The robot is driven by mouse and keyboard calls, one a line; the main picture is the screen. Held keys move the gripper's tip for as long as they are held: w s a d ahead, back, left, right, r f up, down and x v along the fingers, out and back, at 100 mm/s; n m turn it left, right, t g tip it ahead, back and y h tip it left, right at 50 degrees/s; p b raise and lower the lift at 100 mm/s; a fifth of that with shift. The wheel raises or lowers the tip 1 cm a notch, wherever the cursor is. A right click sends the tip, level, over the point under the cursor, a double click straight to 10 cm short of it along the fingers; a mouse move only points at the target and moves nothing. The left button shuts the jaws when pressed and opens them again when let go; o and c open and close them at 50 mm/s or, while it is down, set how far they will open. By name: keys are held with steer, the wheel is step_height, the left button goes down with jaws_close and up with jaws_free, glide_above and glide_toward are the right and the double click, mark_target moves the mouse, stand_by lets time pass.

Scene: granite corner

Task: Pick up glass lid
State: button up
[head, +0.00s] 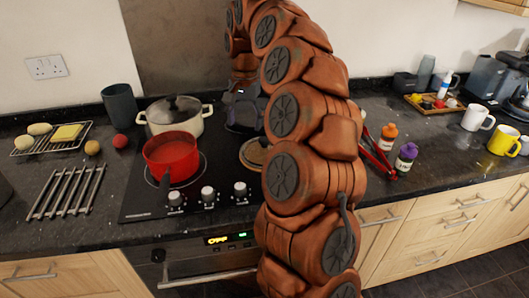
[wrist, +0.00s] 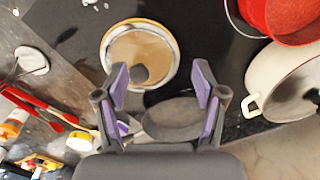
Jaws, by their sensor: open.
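A glass lid with a dark knob (head: 174,104) sits on the cream pot (head: 190,122) at the back left of the hob. In the wrist view the cream pot (wrist: 262,82) is at the right edge, with its lid (wrist: 304,95) partly cut off. A round tan disc with a pale rim and a dark knob-like spot (wrist: 118,40) lies on the hob beyond my fingers; I cannot tell whether it is also a lid. My gripper (wrist: 161,82) is open and empty above the hob. In the head view it is a dark shape (head: 246,110) right of the cream pot.
A red pot (head: 170,158) stands in front of the cream pot. A dark oval thing (wrist: 175,119) lies below my fingers. Red-handled tools (head: 375,154) and two bottles (head: 388,136) are to the right. A wire rack (head: 68,190) lies on the left counter.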

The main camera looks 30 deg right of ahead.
mark_target(265, 139)
steer(key=d+f+m, duration=0.1)
steer(key=d, duration=0.1)
steer(key=w+d+f+m, duration=0.1)
steer(key=d, duration=0.2)
steer(key=d+f+m, duration=0.1)
steer(key=d, duration=0.1)
steer(key=shift+w+d+h, duration=0.15)
steer(key=shift+w+h, duration=0.15)
steer(key=shift+w, duration=0.1)
steer(key=shift+s+f+p, duration=0.2)
steer(key=shift+f+p, duration=0.4)
steer(key=shift+f, duration=1.3)
steer(key=shift+s+f+p, duration=0.15)
steer(key=shift+f+p, duration=0.4)
steer(key=shift+f, duration=1.35)
steer(key=c, duration=1.3)
jaws_close()
steer(key=shift+d+r, duration=0.1)
steer(key=shift+r, duration=0.05)
